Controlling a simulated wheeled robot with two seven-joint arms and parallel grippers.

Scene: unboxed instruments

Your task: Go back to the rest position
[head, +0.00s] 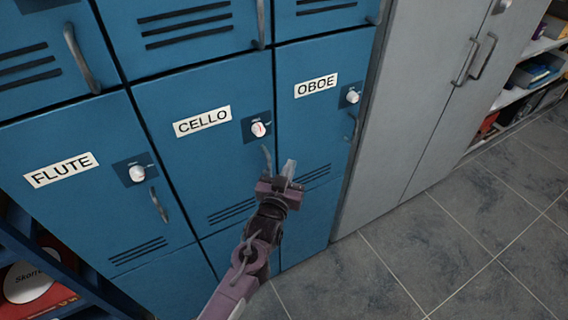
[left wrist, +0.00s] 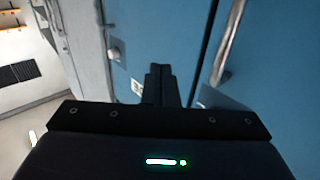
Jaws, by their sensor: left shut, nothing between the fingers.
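My left gripper (head: 289,168) is shut and empty in the head view. It is in front of the blue lockers, between the CELLO door (head: 215,155) and the OBOE door (head: 318,120), close to the CELLO door's handle. In the left wrist view the two dark fingers (left wrist: 161,75) are together, pointing at blue locker doors, with a metal handle (left wrist: 230,45) to their right. Whether the fingers touch a door cannot be told. My right gripper is not in view.
The FLUTE door (head: 85,190) is at the left; all three labelled doors look closed. A grey cabinet (head: 425,80) stands to the right, then shelves with boxes (head: 535,72). The tiled floor (head: 440,255) at the lower right is clear. A red item (head: 40,290) sits at the lower left.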

